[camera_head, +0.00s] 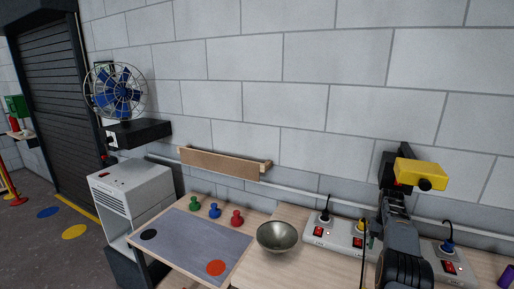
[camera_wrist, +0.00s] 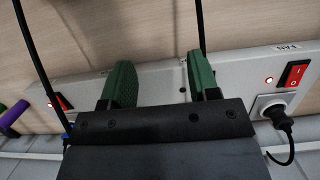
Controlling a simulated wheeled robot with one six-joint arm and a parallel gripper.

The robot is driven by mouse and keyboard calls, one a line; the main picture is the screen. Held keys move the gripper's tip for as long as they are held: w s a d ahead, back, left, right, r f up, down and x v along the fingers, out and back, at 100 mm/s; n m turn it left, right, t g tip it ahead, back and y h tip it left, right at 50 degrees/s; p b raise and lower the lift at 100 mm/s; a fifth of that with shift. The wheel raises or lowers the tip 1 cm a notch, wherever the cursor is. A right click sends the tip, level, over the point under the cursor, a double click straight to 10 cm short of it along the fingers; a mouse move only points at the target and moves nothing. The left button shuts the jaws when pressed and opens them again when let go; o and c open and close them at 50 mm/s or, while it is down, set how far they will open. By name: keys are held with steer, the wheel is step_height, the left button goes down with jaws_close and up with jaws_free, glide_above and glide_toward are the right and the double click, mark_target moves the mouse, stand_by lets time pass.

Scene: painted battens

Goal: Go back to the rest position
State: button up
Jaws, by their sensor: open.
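My gripper (camera_wrist: 161,80) shows in the wrist view with its two green fingers apart and nothing between them. A white power strip (camera_wrist: 150,82) lies beyond the fingers. I cannot tell whether they touch it. In the head view my raised arm stands at the right, in front of the power strips, and a yellow part sits at its top. The fingers cannot be made out there.
Power strips (camera_head: 340,236) with plugs and red switches line the wooden bench. A metal bowl (camera_head: 278,247), coloured pegs (camera_head: 214,210) and a grey mat (camera_head: 190,237) lie left. A wooden batten shelf (camera_head: 222,164) and fan (camera_head: 115,92) are at the wall.

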steer(key=s+a+r+n+t+h, duration=0.1)
steer(key=s+a+r, duration=0.25)
steer(key=a, duration=0.35)
steer(key=s+a+r+t, duration=0.1)
steer(key=s+a+r, duration=0.25)
steer(key=a, duration=0.25)
steer(key=s+a+r+n+t+b, duration=0.1)
steer(key=s+a+r+n+t, duration=0.1)
steer(key=s+a, duration=0.5)
steer(key=s+a+r+n+t+b, duration=0.1)
steer(key=s+a+r+n+t, duration=0.1)
steer(key=s+a, duration=0.6)
steer(key=shift+s+r+t, duration=0.5)
steer(key=shift+s+r, duration=0.25)
steer(key=shift+s, duration=2.7)
